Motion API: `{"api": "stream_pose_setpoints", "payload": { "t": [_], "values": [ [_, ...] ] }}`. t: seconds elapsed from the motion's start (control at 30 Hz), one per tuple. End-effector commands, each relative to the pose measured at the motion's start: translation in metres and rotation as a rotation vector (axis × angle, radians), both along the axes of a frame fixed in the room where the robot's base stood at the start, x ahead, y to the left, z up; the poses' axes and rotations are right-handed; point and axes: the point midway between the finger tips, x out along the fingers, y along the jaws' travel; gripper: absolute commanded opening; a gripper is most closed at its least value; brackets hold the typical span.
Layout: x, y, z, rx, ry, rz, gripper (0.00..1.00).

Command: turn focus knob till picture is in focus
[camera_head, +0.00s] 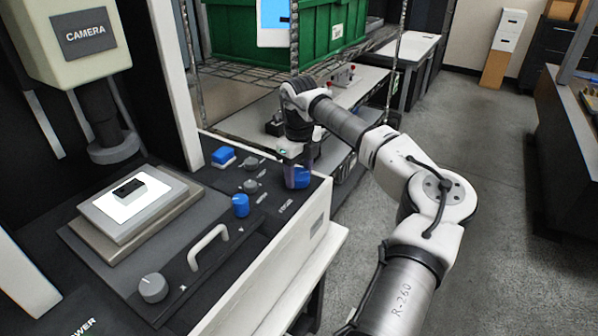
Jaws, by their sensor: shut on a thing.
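My gripper (297,178) points down at the right end of the dark control panel (262,222). It is shut on a blue knob (303,177), which is partly hidden by the fingers. The small label beside this knob is too small to read surely. A pale green housing marked CAMERA (85,33) hangs at the upper left, with a dark lens (103,112) pointing down. A blue picture (270,14), perhaps a screen, is cut off by the top edge, so its focus cannot be told.
Another blue knob (241,205), a blue block-shaped control (223,156) and grey knobs (152,287) share the panel. A handle (208,246) stands up in front. A small black part (128,189) lies on the lit stage (105,207). A green crate (222,38) stands behind. Open floor lies right.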

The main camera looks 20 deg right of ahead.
Motion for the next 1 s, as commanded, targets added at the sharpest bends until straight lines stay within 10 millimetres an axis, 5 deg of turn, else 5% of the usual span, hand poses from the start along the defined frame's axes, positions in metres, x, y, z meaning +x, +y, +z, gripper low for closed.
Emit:
{"api": "stream_pose_setpoints", "payload": {
  "t": [0.77,0.8,1.0],
  "values": [
    [0.0012,0.0003,0.0014,0.001,-0.005,0.117,0.31],
    [0.0013,0.0002,0.0014,0.001,-0.005,0.117,0.56],
    [0.0009,0.0001,0.0009,0.001,-0.003,0.116,0.75]
  ]
}}
